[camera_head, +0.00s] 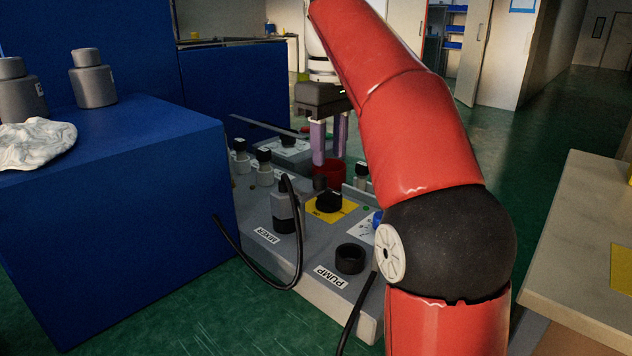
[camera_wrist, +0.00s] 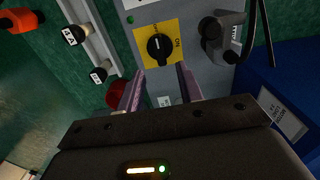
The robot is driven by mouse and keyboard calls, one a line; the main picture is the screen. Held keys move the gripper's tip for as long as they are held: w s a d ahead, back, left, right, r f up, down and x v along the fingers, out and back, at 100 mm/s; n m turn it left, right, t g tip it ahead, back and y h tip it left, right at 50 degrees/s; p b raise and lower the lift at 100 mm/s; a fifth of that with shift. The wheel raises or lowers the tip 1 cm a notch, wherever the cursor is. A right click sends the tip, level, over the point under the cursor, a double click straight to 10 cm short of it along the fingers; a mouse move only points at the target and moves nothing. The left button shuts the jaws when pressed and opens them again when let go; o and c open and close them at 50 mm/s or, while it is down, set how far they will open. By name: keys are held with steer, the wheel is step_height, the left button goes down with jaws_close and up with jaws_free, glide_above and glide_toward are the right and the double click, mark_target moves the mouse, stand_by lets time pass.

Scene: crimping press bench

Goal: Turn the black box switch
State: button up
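The black rotary switch (camera_head: 328,202) sits on a yellow plate on top of the grey bench unit. In the wrist view the switch (camera_wrist: 159,46) shows a white mark on its knob and printed lettering beside it on the yellow plate. My gripper (camera_head: 328,158) points down above the unit, behind the switch in the head view. Its two purple fingers are apart with nothing between them. In the wrist view the fingertips (camera_wrist: 161,71) lie just below the switch plate, apart from the knob.
A red cup (camera_head: 330,171) stands near my fingertips. A grey plug (camera_head: 286,212) with a black cable stands at the MIXER label; a black round socket (camera_head: 350,258) is by the PUMP label. A blue cabinet (camera_head: 120,220) borders the unit.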

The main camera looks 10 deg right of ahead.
mark_target(330, 190)
step_height(330, 190, down, 8)
steer(key=b, duration=0.3)
steer(key=shift+s+r, duration=0.1)
steer(key=shift+r, duration=0.1)
jaws_close()
